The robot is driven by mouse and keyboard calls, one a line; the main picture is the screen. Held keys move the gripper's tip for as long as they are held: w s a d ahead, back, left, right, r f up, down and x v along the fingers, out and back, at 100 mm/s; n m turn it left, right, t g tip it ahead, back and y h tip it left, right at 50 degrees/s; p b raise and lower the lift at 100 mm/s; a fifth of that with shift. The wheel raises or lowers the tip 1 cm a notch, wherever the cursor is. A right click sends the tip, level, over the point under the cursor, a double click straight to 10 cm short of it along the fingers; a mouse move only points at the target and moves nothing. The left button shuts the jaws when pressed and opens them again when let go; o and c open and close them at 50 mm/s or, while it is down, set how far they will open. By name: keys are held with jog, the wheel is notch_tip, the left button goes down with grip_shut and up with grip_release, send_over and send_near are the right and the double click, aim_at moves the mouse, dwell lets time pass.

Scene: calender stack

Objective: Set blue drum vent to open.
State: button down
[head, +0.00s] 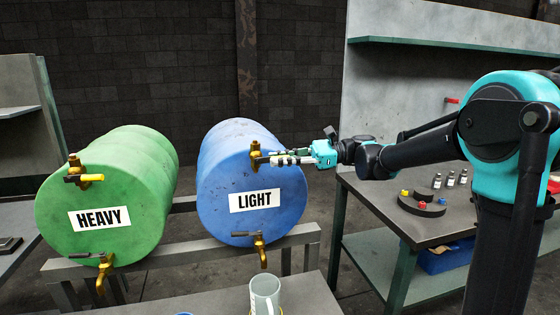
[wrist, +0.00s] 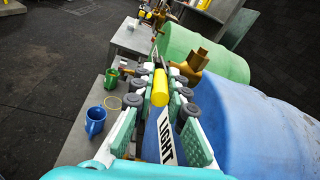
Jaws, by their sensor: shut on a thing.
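The blue drum (head: 222,175) labelled LIGHT lies on its side on a rack, its flat end toward me. Its brass vent (head: 256,150) is at the upper part of that end. My gripper (head: 280,159) reaches in from the right at the vent. In the wrist view, the vent's yellow handle (wrist: 160,88) lies between the fingers of my gripper (wrist: 161,84), which are shut on it. The vent's brass body (wrist: 194,64) shows beside them. The fingers partly hide the vent in the head view, so its exact setting is hard to tell.
A green drum (head: 110,195) labelled HEAVY stands left, with its own vent (head: 82,174). A brass tap (head: 259,246) sits low on the blue drum. A cup (head: 265,294) stands on the table below. A bench (head: 400,225) with small bottles is at right.

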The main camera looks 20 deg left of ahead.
aim_at(260, 158)
jog(key=h, duration=0.1)
jog(key=r+t+h, duration=0.2)
jog(key=h, duration=0.1)
jog(key=shift+s+a+r+n, duration=0.25)
jog(key=shift+a+n, duration=0.05)
jog(key=t+h, duration=0.1)
jog(key=a+r+t+h, duration=0.1)
jog(key=h, duration=0.1)
jog(key=shift+s+r, duration=0.25)
jog(key=shift+s, duration=0.05)
jog(key=a+t+h, duration=0.1)
jog(key=h, duration=0.1)
jog(key=s+r+t+h, duration=0.1)
jog(key=h, duration=0.1)
jog(key=shift+a+r+n, duration=0.15)
jog(key=shift+a+n, duration=0.15)
jog(key=shift+a, duration=0.1)
jog(key=shift+s+a+r+t+h, duration=0.15)
jog(key=shift+a+t+h, duration=0.15)
jog(key=shift+t+h, duration=0.25)
jog(key=shift+s+a+f+t+h, duration=0.1)
jog(key=shift+s+a+t+h, duration=0.15)
jog(key=shift+h, duration=0.55)
jog(key=shift+s+a+r+t+h, duration=0.1)
jog(key=shift+a+t+h, duration=0.2)
jog(key=shift+t+h, duration=0.3)
jog(key=c, duration=1.5)
grip_release()
